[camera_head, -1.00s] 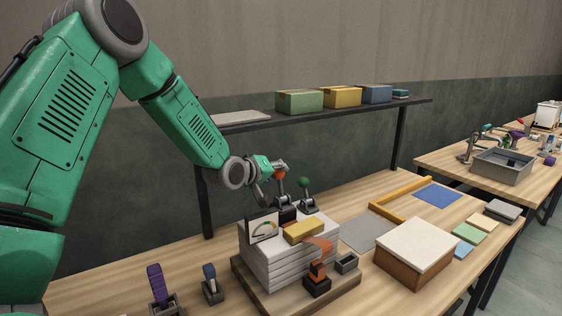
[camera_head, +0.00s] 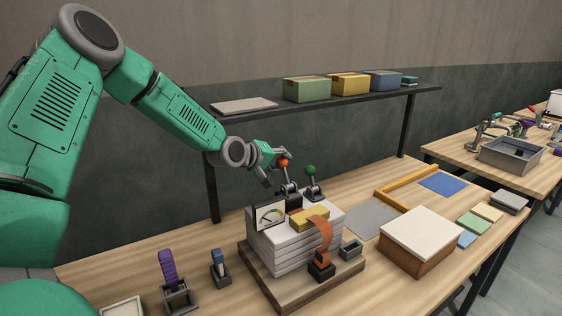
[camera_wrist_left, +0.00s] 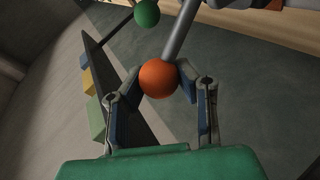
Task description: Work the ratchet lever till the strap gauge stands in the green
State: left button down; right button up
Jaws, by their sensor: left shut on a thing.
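The lever with the orange knob (camera_head: 284,162) stands behind a stack of white slabs (camera_head: 285,252). My left gripper (camera_head: 277,167) is shut on that knob; the left wrist view shows the orange knob (camera_wrist_left: 159,79) between the two fingers (camera_wrist_left: 160,92). The strap gauge (camera_head: 270,215) stands upright on the stack, with a coloured arc; its needle is too small to read. An orange strap (camera_head: 323,236) curves over the front edge of the stack, down to a dark buckle (camera_head: 321,270). My right gripper is not in view.
A second lever with a green knob (camera_head: 310,169) stands close to the right of the orange one. A yellow block (camera_head: 309,219) lies on the stack. A shelf (camera_head: 330,100) with boxes runs behind. A lidded brown box (camera_head: 415,253) stands at right.

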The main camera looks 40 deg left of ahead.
pick_arm(q)
jog(key=c, duration=1.2)
grip_release()
jog(key=shift+s+f, duration=0.15)
jog(key=shift+f, duration=0.35)
jog(key=shift+w+a, duration=0.1)
jog(key=shift+w, duration=0.2)
jog(key=shift+s+r, duration=0.3)
jog(key=shift+r, duration=0.05)
jog(key=shift+v, duration=5.5)
jog(key=shift+f, duration=0.1)
